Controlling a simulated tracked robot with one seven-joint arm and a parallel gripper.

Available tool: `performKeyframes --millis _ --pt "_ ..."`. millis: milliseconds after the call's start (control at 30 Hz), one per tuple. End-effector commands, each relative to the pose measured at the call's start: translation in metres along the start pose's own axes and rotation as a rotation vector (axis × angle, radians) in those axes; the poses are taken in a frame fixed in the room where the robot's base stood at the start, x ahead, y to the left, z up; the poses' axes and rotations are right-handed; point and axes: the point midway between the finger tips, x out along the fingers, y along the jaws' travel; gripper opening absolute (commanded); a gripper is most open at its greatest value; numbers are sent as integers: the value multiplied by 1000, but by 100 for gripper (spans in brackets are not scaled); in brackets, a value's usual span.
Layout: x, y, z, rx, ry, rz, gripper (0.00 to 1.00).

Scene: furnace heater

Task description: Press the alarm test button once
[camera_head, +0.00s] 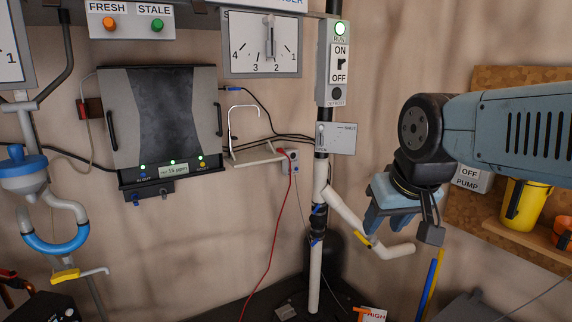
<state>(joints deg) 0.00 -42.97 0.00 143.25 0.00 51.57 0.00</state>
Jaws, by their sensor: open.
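I cannot tell for sure which control is the alarm test button. A dark wall unit (160,125) at left has small lights and a "15 ppm" readout (173,170) along its bottom edge; its small labels are too blurred to read. A grey switch box (333,60) at upper centre has a lit green lamp, an ON/OFF switch and a round black button (337,94) with an unreadable label. My gripper (402,228) is open and empty, pointing down at right of centre, right of the white pipe. It appears apart from these controls.
A vertical white pipe (315,265) with a side branch (345,213) runs near my gripper. A small grey plate (337,138) and a red cable (270,250) are at centre. An orange and a green button (158,25) sit under FRESH and STALE. A yellow container (520,205) stands at right.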

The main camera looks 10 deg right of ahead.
Motion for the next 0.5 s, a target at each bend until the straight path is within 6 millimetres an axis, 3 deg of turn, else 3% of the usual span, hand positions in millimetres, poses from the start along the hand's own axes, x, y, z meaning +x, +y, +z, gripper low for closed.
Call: performKeyframes --millis 433,500 --pt "0 0 0 0 0 0 0" --pt "0 0 0 0 0 0 0"
